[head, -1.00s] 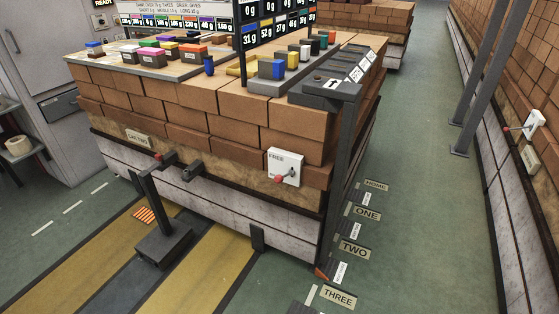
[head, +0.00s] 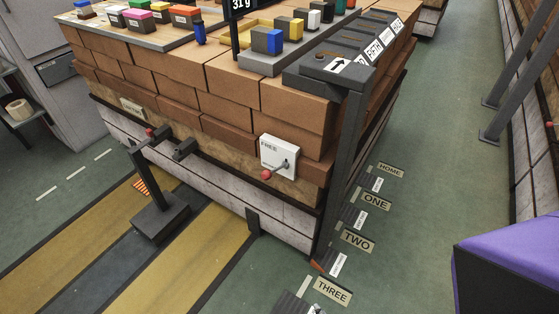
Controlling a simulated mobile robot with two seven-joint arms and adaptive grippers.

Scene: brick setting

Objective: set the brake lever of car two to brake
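Car two is the brick-loaded car; its label plate (head: 132,106) is on the left of its near side, and the lettering is too small to read now. The brake lever's white plate (head: 287,149) is on the car's near side by the right corner, with the word FREE at its upper left. The lever runs from a grey pivot on the plate down and left to a red knob (head: 266,174). No other word on the plate is readable. Neither of my grippers is in view, and nothing touches the lever.
A dark post (head: 345,150) stands at the car's right corner. Floor plates read HOME (head: 390,171), ONE (head: 376,203), TWO (head: 357,241) and THREE (head: 332,290). Green aisle floor lies open at right.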

